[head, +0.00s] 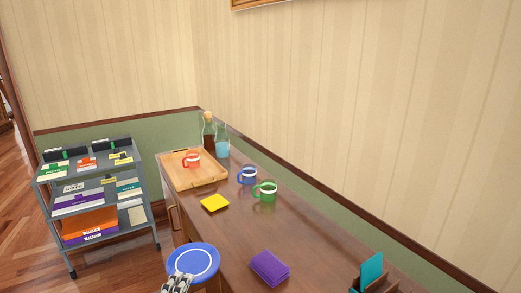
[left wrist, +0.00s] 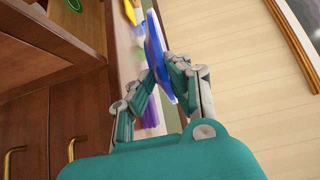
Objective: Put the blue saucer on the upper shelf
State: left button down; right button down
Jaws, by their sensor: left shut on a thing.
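The blue saucer (head: 205,262), with a white ring, is in the lower middle of the head view, at the desk's near left edge. My left gripper (head: 178,284) is shut on its near side. In the left wrist view the saucer (left wrist: 155,45) shows nearly edge-on between the fingers of my left gripper (left wrist: 160,78). It appears held above the desk's edge, not resting on it. No shelf clearly named upper shows; a grey cart with several tiers (head: 64,193) stands at left. My right gripper is not in view.
On the wooden desk (head: 225,240) are a tray (head: 178,178) with a red mug (head: 192,160), bottles, a blue mug (head: 247,176), a green mug (head: 265,191), yellow pad (head: 214,203), purple pad (head: 270,267) and a wooden organizer (head: 375,280). The cart's tiers hold books and boxes.

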pick_arm(q)
jog(key=s+d+r+n+y+p, duration=0.1)
jog(key=s+d+r+n+y, duration=0.1)
jog(key=s+r, duration=0.35)
jog(key=s+f, duration=0.3)
jog(key=s, duration=0.5)
jog(key=shift+s+a+f+y, duration=0.15)
jog(key=shift+s+a+y, duration=0.15)
jog(key=shift+a, duration=0.1)
jog(key=shift+d, duration=0.1)
